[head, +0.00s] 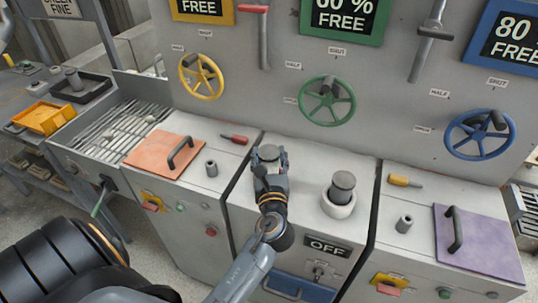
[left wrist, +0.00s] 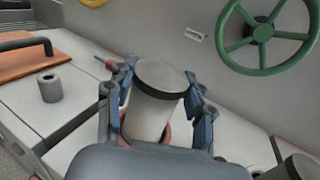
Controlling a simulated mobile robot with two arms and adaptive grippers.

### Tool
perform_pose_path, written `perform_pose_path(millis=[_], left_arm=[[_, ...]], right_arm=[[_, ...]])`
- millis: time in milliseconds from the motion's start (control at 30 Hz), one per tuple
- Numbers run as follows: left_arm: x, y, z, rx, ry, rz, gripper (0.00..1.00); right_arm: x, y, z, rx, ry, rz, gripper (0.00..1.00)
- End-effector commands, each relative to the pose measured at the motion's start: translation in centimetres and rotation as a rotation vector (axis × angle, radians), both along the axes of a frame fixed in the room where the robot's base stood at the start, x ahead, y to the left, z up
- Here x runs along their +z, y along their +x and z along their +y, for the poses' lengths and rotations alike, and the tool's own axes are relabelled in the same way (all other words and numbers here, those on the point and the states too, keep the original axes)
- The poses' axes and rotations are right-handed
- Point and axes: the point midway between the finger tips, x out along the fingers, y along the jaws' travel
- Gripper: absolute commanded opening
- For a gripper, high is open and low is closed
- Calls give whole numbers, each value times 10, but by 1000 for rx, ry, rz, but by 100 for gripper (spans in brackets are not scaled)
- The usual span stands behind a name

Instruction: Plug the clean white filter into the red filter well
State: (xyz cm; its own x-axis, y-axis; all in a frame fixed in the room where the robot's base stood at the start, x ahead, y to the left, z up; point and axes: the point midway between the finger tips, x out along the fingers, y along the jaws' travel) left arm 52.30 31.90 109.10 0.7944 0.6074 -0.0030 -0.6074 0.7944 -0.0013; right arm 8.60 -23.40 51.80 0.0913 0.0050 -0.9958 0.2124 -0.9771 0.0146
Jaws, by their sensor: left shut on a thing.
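My left gripper (head: 268,158) is shut on a pale cylindrical filter with a dark grey top (left wrist: 160,74). In the left wrist view the fingers (left wrist: 158,108) grip it from both sides, and it looks slightly tilted in the picture. A red ring, the red filter well (left wrist: 168,133), shows at the filter's lower end, partly hidden by the filter and gripper. I cannot tell how deep the filter sits in it. A second grey, dark-topped cylinder (head: 342,188) stands in a white collar (head: 338,208) to the right. My right gripper is not in view.
Green (head: 327,100), yellow (head: 201,77) and blue (head: 480,134) handwheels are on the panel behind. An orange lid (head: 150,152) and a purple lid (head: 490,245) with handles lie either side. Small grey posts (head: 211,169) (head: 405,223) stand on the side counters.

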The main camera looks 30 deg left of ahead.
Motion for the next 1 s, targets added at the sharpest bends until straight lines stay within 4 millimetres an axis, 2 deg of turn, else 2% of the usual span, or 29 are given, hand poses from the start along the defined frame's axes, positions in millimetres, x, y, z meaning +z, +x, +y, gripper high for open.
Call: perform_pose_path(millis=[1000], left_arm=[[-26, 0, 0, 0, 1, 0, 16]], right_arm=[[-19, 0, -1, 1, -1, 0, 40]])
